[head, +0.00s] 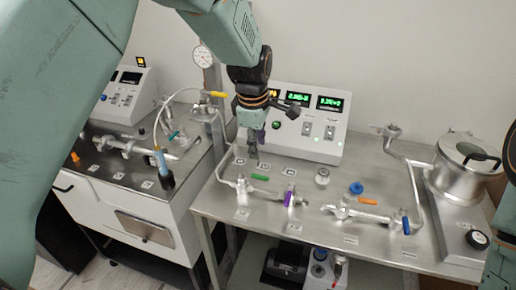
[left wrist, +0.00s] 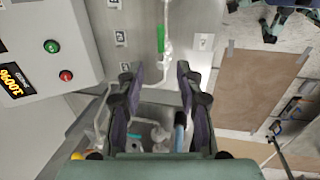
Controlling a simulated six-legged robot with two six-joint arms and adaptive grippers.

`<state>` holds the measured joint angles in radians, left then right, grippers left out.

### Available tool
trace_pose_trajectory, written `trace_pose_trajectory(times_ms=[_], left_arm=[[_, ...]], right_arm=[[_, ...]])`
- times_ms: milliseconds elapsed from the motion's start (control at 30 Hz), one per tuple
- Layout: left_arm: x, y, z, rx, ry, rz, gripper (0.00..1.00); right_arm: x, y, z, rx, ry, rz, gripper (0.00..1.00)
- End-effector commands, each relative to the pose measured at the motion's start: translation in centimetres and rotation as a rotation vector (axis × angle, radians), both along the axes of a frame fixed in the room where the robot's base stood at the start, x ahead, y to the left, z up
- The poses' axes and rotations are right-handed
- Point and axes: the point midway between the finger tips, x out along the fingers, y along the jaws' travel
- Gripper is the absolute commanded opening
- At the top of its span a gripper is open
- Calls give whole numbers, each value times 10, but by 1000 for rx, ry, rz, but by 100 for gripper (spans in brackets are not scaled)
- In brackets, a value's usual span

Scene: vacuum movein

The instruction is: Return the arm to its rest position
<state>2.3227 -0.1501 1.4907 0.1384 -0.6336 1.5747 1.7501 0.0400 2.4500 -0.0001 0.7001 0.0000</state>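My left arm comes in from the upper left in the head view. My left gripper (head: 252,150) points down above the back left part of the right-hand steel bench (head: 300,222), in front of the control box. In the left wrist view, its two dark fingers (left wrist: 160,92) are spread apart with nothing held between them. A green-handled valve (head: 260,178) lies on the bench just below and in front of the gripper, apart from it; the green piece also shows in the left wrist view (left wrist: 161,38). My right gripper is not in view; part of my body shows at the right edge.
A control box (head: 308,125) with green displays stands behind the gripper. A gauge (head: 204,57) on a post is to its left. A left bench (head: 125,170) carries pipes and another box. A steel pot (head: 466,168) stands at right. Purple-handled (head: 289,196) and blue-handled (head: 406,225) valves lie in front.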

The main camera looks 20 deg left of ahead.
Motion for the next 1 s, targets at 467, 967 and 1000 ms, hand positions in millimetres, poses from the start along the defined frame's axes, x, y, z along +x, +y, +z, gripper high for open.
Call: trace_pose_trajectory(times_ms=[467,967,1000], left_arm=[[-35,16,-66,40,38,-166,36],[-281,59,-243,143,149,-1060,36],[-300,60,-247,144,153,-1127,36]], right_arm=[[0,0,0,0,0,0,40],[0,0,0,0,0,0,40],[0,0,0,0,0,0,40]])
